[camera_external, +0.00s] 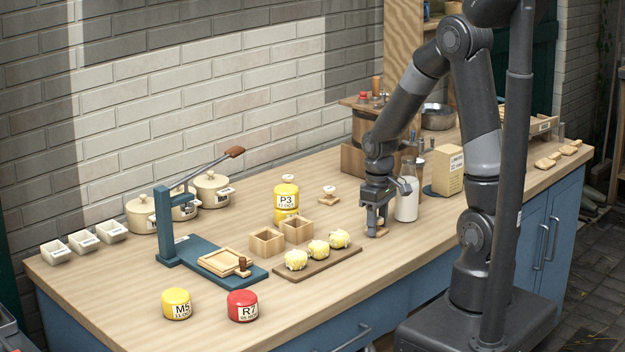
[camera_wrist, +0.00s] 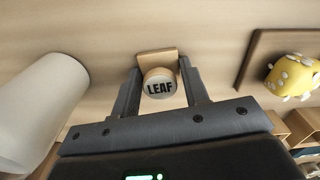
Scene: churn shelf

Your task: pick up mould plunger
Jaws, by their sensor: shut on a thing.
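A mould plunger (camera_wrist: 158,84) has a round pale knob marked LEAF and a wooden base plate. In the wrist view it sits between the two fingers of my gripper (camera_wrist: 161,92), which are shut on its knob. In the outside view my gripper (camera_external: 377,218) points down near the front edge of the worktop, with the plunger's wooden part (camera_external: 376,232) under it. The plunger appears to be at the worktop surface. Another similar plunger (camera_external: 329,198) with a white knob stands further back, to the left of my gripper.
A white milk bottle (camera_external: 406,201) stands close to the right of my gripper. A board (camera_external: 290,273) with butter lumps (camera_external: 318,249) lies to the left. Two wooden boxes (camera_external: 267,242), a yellow P3 jar (camera_external: 286,203) and a blue press (camera_external: 168,254) stand further left.

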